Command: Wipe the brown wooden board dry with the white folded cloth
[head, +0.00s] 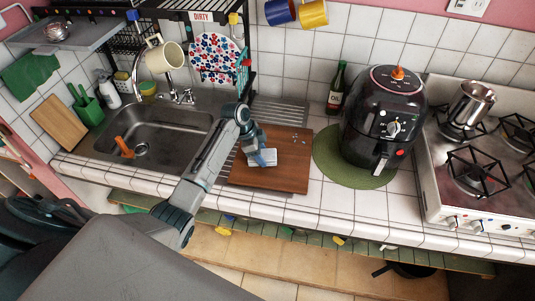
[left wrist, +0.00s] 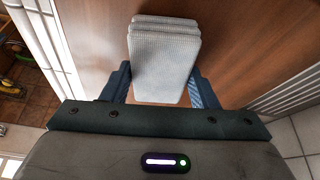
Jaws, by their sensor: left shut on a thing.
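The brown wooden board (head: 284,178) lies flat on the white tiled counter, right of the sink. A few small pale drops (head: 296,137) show on its upper right part. My left gripper (head: 262,158) is over the board's left part. It is shut on the white folded cloth (head: 265,154), which is at the board's surface; whether it presses on it I cannot tell. In the left wrist view the cloth (left wrist: 163,55) sits between the two blue fingers, with the board (left wrist: 235,40) behind it. My right gripper is not in view.
A black air fryer (head: 383,125) stands on a round green mat (head: 328,150) right of the board, with a dark bottle (head: 337,88) behind. The sink (head: 165,138) is at left, the stove (head: 470,190) at right.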

